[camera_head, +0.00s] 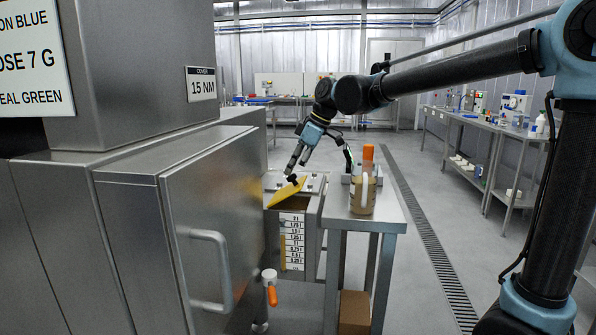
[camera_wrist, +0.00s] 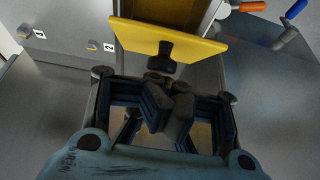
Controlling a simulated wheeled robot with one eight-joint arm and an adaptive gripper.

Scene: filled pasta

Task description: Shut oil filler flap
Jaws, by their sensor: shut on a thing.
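The yellow oil filler flap (camera_head: 285,201) stands tilted open on top of the steel tank with the level scale (camera_head: 292,240). It fills the upper middle of the wrist view (camera_wrist: 190,38), with a black knob (camera_wrist: 160,58) on its face. My gripper (camera_head: 295,173) reaches down to the flap from above. Its fingers (camera_wrist: 165,88) are drawn together at the knob and shut on it. The fingertips hide the knob's end, so the exact grip is hard to see. Part of the opening shows behind the flap.
A large cabinet with a door handle (camera_head: 226,270) stands close on the left. An orange-handled valve (camera_head: 271,293) sits below the tank. Floor to the right is clear.

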